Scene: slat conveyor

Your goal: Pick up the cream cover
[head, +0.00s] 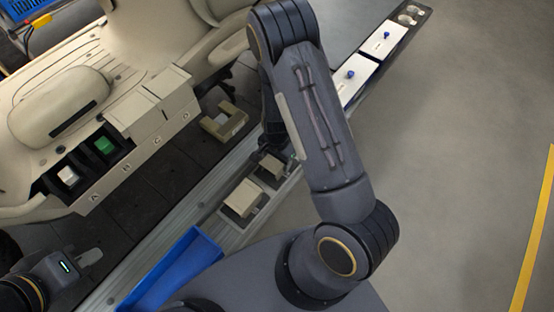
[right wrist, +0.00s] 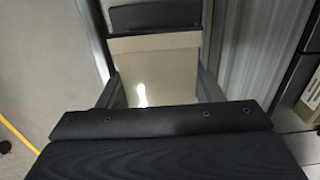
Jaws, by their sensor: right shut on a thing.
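A cream cover (head: 269,170) is in the far pocket of a grey tray beside the metal rail, under my right arm. My right gripper (head: 268,152) is shut on this cover; its body partly hides it in the head view. In the right wrist view the cover (right wrist: 155,75) fills the space between the two fingers of my right gripper (right wrist: 157,88). A second cream cover (head: 243,198) sits in the near pocket. My left gripper (head: 75,264) is at the lower left, far from the covers; its jaws are not clear.
A blue bin (head: 175,268) stands near the tray. A cream console (head: 125,125) with dark pockets holding a white and a green block is at the left. A cream bracket (head: 224,121) lies beyond the rail. White plates with blue knobs (head: 383,38) are farther along. Floor at right is clear.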

